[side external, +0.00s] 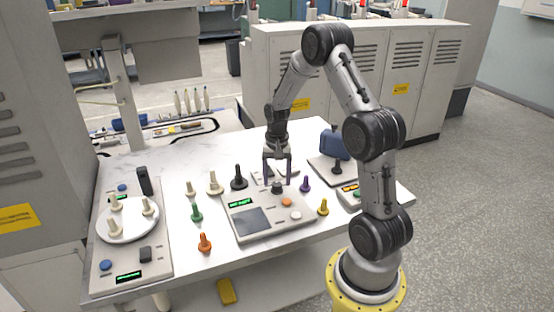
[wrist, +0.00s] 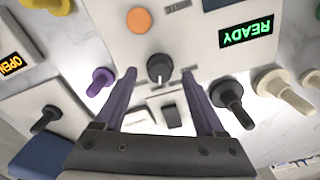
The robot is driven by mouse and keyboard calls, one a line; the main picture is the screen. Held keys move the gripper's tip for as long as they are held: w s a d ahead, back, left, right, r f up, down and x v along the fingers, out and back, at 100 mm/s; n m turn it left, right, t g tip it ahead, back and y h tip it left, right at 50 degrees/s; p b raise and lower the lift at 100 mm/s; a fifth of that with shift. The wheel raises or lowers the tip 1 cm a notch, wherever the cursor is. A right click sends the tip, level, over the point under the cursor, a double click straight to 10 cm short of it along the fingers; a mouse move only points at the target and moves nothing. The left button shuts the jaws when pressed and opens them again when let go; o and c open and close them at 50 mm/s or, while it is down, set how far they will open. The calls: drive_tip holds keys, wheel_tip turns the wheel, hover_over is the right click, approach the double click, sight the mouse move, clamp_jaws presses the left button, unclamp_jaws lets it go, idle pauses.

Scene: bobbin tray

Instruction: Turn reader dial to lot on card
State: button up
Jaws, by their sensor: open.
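The reader (side external: 262,222) is a pale panel on the table with a dark screen and a green-lit display (wrist: 247,33), which reads READY upside down in the wrist view. Its dial (wrist: 160,68) is a small dark knob with a light pointer mark toward the bottom of the wrist picture. My gripper (side external: 277,183) is open above the reader's back edge. In the wrist view its purple fingers (wrist: 159,75) stand left and right of the dial with gaps, not visibly touching it. I cannot make out a card or its lot text.
Bobbins stand around the reader: black (side external: 238,178), purple (side external: 305,185), yellow (side external: 323,206), green (side external: 196,213) and orange (side external: 205,242). Orange (side external: 287,201) and white (side external: 296,215) buttons are on the reader. A unit with a round white plate (side external: 128,232) is at left.

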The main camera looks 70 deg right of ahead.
sight(276, 184)
wheel_tip(276, 184, up, 12)
drive_tip(key=shift+r, duration=0.25)
idle(0.4)
drive_tip(key=a+r+n+t+h, duration=0.1)
drive_tip(key=a+r+n+t, duration=0.3)
drive_tip(key=a+r, duration=0.95)
drive_tip(key=s+a+n+t, duration=0.1)
drive_tip(key=s+a+n, duration=0.4)
drive_tip(key=s+a, duration=0.4)
drive_tip(key=s+a+f+n+y, duration=0.1)
drive_tip(key=s+a+f+n, duration=0.2)
drive_tip(key=s, duration=0.3)
drive_tip(key=shift+a+f+n+t, duration=0.2)
drive_tip(key=shift+f+n+t, duration=0.1)
drive_tip(key=shift+f+n, duration=0.5)
